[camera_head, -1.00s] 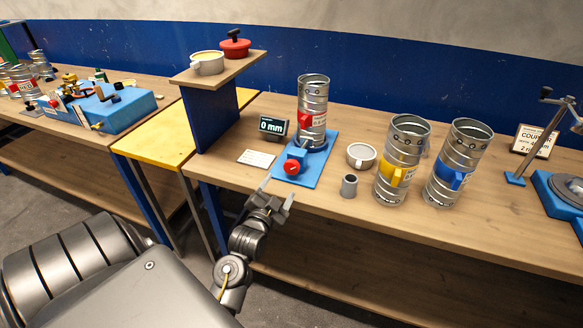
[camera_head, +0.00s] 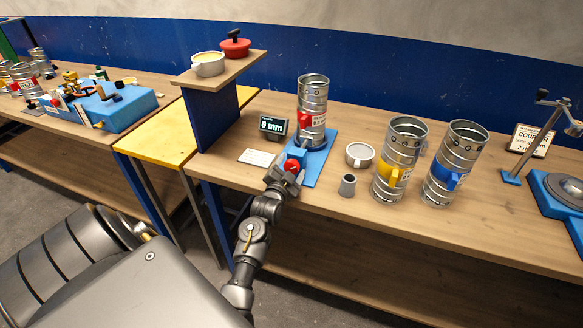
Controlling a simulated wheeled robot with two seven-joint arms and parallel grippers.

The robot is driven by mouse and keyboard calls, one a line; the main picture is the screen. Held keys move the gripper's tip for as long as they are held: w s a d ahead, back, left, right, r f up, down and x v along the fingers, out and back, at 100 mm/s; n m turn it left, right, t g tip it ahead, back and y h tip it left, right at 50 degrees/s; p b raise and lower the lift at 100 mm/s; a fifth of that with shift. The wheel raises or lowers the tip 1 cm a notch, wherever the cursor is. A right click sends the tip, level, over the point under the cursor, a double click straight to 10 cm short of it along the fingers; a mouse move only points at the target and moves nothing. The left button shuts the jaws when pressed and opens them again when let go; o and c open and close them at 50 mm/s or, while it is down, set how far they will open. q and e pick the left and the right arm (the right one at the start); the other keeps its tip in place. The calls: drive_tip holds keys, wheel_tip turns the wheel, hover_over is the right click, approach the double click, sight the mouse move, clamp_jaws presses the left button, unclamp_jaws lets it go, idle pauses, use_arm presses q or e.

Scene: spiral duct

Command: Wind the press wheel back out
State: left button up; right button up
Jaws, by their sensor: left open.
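The red press wheel (camera_head: 291,164) sits on the front of a small blue block at the near end of a blue base plate (camera_head: 317,168). A metal spiral duct (camera_head: 312,103) with a red tag stands upright on the plate behind it. My left gripper (camera_head: 285,174) is open, with its fingers right at the front of the wheel and covering its lower part. I cannot tell whether the fingers touch the wheel or straddle it. The display (camera_head: 272,125) left of the duct reads 0 mm. My right gripper is not in view.
A white cup (camera_head: 360,155) and a small grey cup (camera_head: 347,185) stand right of the plate. Further right are a yellow-tagged duct (camera_head: 399,160) and a blue-tagged duct (camera_head: 455,165). A raised wooden shelf (camera_head: 220,72) stands at the left, and a white card (camera_head: 257,157) lies nearby.

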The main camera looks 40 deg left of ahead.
use_arm(q)
drive_tip(key=shift+c, duration=0.3)
drive_tip(key=shift+c, duration=1.4)
drive_tip(key=c, duration=0.6)
drive_tip(key=shift+c, duration=0.2)
drive_tip(key=shift+n, duration=0.3)
drive_tip(key=n+p, duration=0.1)
drive_tip(key=n, duration=0.2)
drive_tip(key=shift+r+n+p, duration=0.1)
drive_tip(key=shift+n+p, duration=0.2)
drive_tip(key=shift+n, duration=0.1)
drive_tip(key=n+p, duration=0.1)
drive_tip(key=n, duration=0.3)
drive_tip(key=shift+n, duration=0.7)
